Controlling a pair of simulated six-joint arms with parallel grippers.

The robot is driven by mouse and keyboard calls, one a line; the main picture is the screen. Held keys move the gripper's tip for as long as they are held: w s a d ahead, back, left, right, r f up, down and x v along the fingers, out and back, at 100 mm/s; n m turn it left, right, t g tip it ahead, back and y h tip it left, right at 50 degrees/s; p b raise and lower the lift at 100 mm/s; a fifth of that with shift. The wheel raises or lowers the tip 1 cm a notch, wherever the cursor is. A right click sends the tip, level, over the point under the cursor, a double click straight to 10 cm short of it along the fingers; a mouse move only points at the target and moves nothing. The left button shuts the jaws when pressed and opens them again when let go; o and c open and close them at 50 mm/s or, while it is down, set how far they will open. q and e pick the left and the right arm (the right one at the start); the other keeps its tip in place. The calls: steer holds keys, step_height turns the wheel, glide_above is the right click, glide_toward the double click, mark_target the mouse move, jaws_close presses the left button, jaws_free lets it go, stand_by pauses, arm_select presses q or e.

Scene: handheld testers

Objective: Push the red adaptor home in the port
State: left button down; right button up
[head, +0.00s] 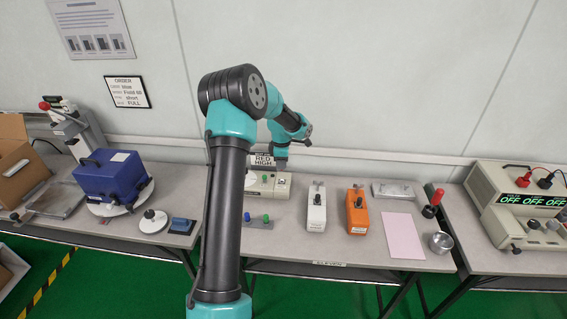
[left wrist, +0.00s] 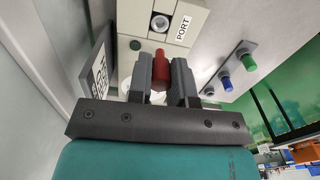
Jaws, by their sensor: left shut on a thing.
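The red adaptor (left wrist: 160,70) is between the fingers of my left gripper (left wrist: 161,80), which is shut on it. Its free end points toward the beige tester (left wrist: 187,38). In the left wrist view the adaptor's tip appears a little short of the socket; I cannot judge the depth. In the head view my left gripper (head: 281,163) is over the back of the tester (head: 281,187), and the adaptor and port cannot be made out. My right gripper is not in view.
A grey rack (head: 262,224) with blue and green adaptors stands in front of the tester. A "RED HIGH" sign (head: 263,160) stands behind it. White (head: 316,212) and orange (head: 358,213) handheld testers stand to the right, beside a pink sheet (head: 403,236).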

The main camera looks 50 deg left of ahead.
arm_select(q)
steer(key=shift+f, duration=2.3)
steer(key=shift+f, duration=1.5)
steer(key=c, duration=1)
jaws_free()
steer(key=shift+o, duration=0.2)
step_height(320, 180, up, 18)
steer(key=shift+f, duration=0.25)
